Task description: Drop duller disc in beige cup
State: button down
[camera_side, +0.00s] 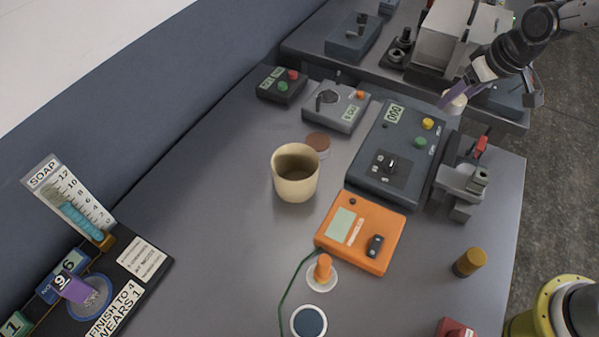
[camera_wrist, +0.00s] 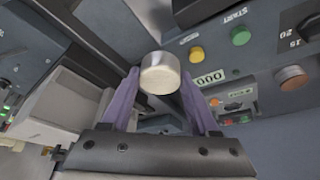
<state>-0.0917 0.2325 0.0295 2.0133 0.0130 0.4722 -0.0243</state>
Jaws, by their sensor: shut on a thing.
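The beige cup (camera_side: 296,174) stands upright and open near the middle of the table in the side view. It looks empty, though its floor is partly shaded. My gripper (camera_side: 452,99) is above the far right of the table, its purple fingers shut on a pale cream disc (camera_side: 456,104). The pale disc (camera_wrist: 160,75) also shows between the fingertips in the wrist view. A brown disc (camera_side: 317,142) lies flat on the table just behind the cup; a brown disc (camera_wrist: 291,77) also shows at right in the wrist view. My gripper is well right of the cup and higher.
A dark control box (camera_side: 401,150) with yellow and green buttons lies between my gripper and the cup. A grey box (camera_side: 333,107) stands behind the cup. An orange meter (camera_side: 360,231) is at its front right. The table left of the cup is clear.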

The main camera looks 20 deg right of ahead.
jog(key=s+a+r+n+g+y, duration=0.1)
jog(key=a+r+n, duration=0.35)
jog(key=a, duration=0.95)
jog(key=s+a+r+n+y, duration=0.1)
jog(key=a+r+n, duration=0.1)
jog(key=a+r, duration=0.8)
jog(key=s+a+f+n, duration=0.1)
jog(key=s+a+f, duration=0.25)
jog(key=a, duration=0.55)
jog(key=shift+y, duration=0.4)
jog(key=shift+d+f, duration=0.1)
jog(key=shift+f, duration=2.55)
jog(key=shift+c, duration=0.3)
grip_release()
